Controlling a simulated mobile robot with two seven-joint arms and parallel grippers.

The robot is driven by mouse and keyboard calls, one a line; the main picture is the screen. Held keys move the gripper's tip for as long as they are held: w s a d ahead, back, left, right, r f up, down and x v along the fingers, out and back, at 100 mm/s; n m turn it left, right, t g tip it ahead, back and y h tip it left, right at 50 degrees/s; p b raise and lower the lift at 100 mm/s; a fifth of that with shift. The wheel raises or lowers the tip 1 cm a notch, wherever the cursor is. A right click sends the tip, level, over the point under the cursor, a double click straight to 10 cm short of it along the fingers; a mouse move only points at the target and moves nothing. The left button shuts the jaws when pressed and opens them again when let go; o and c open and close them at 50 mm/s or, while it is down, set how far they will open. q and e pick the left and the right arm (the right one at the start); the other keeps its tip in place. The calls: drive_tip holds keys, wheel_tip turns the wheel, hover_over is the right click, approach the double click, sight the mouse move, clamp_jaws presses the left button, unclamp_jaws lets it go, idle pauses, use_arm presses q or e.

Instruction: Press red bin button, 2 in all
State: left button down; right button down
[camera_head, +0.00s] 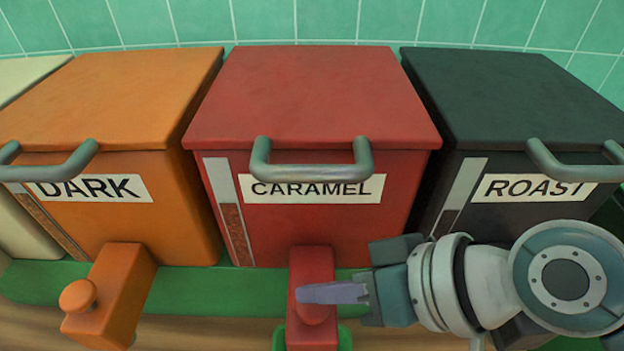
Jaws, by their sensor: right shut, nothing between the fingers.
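The red bin (314,100), labelled CARAMEL, stands in the middle with a grey handle on its front. A red block (309,262) juts out below its front, with a round red button (316,315) on it. My right gripper (318,293) comes in from the right, shut and empty. Its fingertips lie across the button and hide its upper part. I cannot tell whether they touch it. My left gripper is not in view.
An orange bin (110,100) labelled DARK, with its own orange button (78,296), stands to the left. A dark bin (515,100) labelled ROAST stands to the right. A cream bin (25,225) is cut off at the left edge. Green tiles are behind.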

drive_tip(key=shift+f, duration=0.1)
drive_tip(key=shift+f+b, duration=0.35)
drive_tip(key=shift+b, duration=0.05)
drive_tip(key=shift+f, duration=0.15)
idle(0.5)
drive_tip(key=shift+f+b, duration=0.75)
idle(0.4)
idle(0.4)
drive_tip(key=shift+r+p, duration=1.3)
drive_tip(key=shift+r, duration=0.05)
